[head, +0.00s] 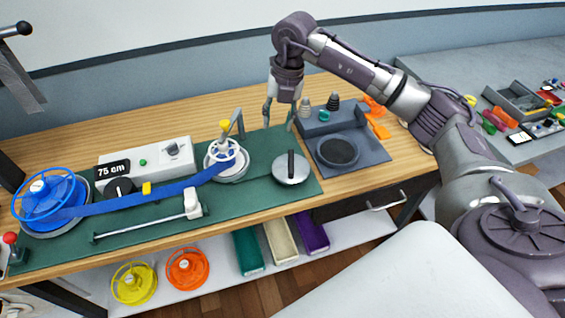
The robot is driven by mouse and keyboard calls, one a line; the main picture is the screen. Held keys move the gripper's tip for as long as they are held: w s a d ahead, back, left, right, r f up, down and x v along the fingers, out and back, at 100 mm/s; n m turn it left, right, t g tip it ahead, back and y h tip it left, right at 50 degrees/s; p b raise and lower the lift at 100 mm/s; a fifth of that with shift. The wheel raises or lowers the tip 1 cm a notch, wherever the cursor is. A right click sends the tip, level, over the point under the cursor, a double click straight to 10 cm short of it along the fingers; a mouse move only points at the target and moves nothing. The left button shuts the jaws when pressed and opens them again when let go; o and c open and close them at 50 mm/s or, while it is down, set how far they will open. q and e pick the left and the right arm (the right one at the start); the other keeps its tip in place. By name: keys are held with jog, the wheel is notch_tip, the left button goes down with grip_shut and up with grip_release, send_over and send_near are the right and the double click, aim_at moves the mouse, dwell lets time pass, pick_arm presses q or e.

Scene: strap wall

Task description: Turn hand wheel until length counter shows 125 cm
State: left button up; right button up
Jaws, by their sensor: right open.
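The length counter (113,169) on the white box reads 75 cm. A blue strap (130,199) runs from the blue reel (47,195) at left to a small winding reel (226,160) with a yellow knob (225,125) on top, which may be the hand wheel. A silver disc (291,168) with an upright black handle stands right of it on the green mat. My right gripper (279,116) points down, open and empty, above and behind the disc, right of the winding reel. It appears to touch nothing. My left gripper is not in view.
A dark grey tray (372,152) with a round pad lies right of the mat (255,196). A white slider (192,203) sits on a rod at the front. The lower shelf holds yellow (134,284) and orange (187,268) reels and several boxes.

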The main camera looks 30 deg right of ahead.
aim_at(291, 160)
jog(key=shift+g+h, duration=0.4)
jog(key=shift+h, duration=0.4)
jog(key=d+f+p, duration=0.1)
jog(key=f, duration=0.3)
jog(key=s+d+f+p, duration=0.1)
jog(key=f, duration=0.4)
jog(key=d+f+p, duration=0.1)
jog(key=f, duration=0.4)
jog(key=shift+s+f, duration=0.2)
jog(key=shift+s, duration=0.1)
jog(key=shift+c, duration=0.4)
grip_shut()
